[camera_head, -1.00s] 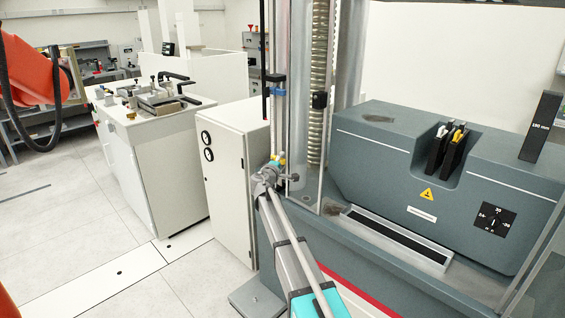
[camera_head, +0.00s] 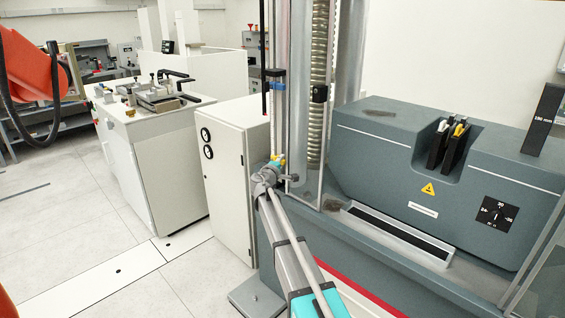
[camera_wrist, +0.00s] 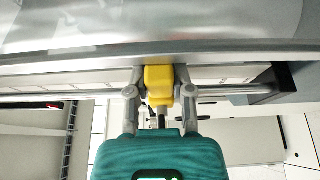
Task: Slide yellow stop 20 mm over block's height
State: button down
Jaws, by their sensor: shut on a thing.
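The yellow stop (camera_wrist: 159,84) sits between the two fingers of my gripper (camera_wrist: 159,95) in the wrist view, on a thin rod that runs along the machine's column. My gripper is shut on it. In the head view a small bit of the yellow stop (camera_head: 279,159) shows above my gripper (camera_head: 270,172), beside the lower column. The block (camera_head: 541,118) is a dark upright piece marked with a mm figure, standing on the grey machine housing at the far right. It is well apart from my gripper.
A white cabinet (camera_head: 232,185) with two gauges stands close left of my gripper. The grey housing (camera_head: 375,150) lies to the right. Floor is free at the left.

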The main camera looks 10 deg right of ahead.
jog(key=shift+f+b, duration=0.65)
jog(key=shift+f, duration=0.35)
jog(key=shift+c, duration=2.4)
grip_release()
jog(key=shift+s+a, duration=0.1)
jog(key=v, duration=1.1)
jog(key=shift+s, duration=0.35)
jog(key=shift+a, duration=0.1)
